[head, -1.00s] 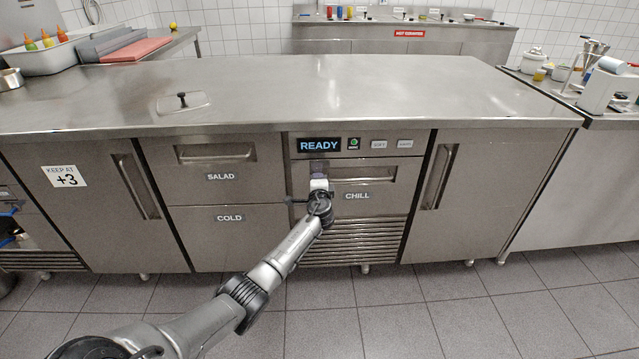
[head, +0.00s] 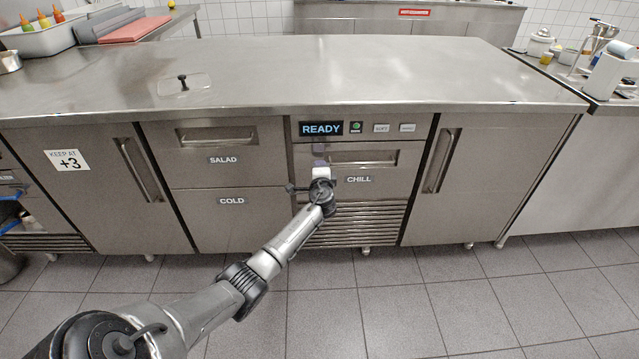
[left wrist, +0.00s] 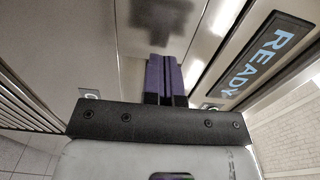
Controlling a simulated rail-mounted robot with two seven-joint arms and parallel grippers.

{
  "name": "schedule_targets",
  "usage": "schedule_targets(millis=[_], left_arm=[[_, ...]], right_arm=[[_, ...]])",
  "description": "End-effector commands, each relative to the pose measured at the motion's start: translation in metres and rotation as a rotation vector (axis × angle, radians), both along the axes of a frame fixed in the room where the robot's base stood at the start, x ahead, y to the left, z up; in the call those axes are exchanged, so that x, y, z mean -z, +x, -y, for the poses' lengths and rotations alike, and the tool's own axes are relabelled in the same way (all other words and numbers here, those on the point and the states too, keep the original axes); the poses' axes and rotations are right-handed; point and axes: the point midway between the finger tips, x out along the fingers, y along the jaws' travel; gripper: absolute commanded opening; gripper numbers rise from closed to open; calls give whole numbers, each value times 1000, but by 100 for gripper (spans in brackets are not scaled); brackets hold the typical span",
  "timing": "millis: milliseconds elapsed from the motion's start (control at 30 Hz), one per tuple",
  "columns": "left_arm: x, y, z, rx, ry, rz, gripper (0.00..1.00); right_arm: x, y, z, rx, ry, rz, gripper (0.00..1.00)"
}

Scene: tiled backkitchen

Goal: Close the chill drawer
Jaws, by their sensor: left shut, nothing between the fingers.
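The chill drawer (head: 392,184) is a steel front with a recessed pull and a CHILL label, below the READY display (head: 321,129) in the head view. It looks about level with the cabinet face; I cannot tell whether a small gap is left. My left gripper (head: 319,153) is at the upper left of this front, left of the pull. In the left wrist view its purple fingers (left wrist: 165,75) are together, empty, and point at a steel front with a dark reflection. Contact is not clear. My right gripper is not in view.
The salad drawer (head: 265,134) and cold drawer (head: 265,222) are to the left, with a vertical-handled door (head: 485,185) to the right. A vent grille (head: 365,226) is below the chill drawer. The steel counter (head: 390,75) overhangs above. The tiled floor in front is clear.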

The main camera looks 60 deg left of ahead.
Motion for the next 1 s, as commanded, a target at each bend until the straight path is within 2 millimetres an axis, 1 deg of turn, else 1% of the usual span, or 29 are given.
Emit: schedule_targets(millis=[33, 200, 400, 500, 700, 1000], left_arm=[[-2, -2, 10, 5, -2, -2, 0], [-2, -19, 41, 7, -3, -3, 0], [-2, -37, 71, 5, -1, -2, 0], [0, -43, 82, 5, -3, -1, 0], [1, -50, 94, 4, -1, -2, 0], [2, -51, 96, 4, -1, -1, 0]], right_arm=[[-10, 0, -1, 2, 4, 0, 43], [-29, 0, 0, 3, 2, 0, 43], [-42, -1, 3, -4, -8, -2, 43], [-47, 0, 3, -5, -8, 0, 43], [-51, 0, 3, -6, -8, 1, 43], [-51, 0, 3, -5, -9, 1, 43]])
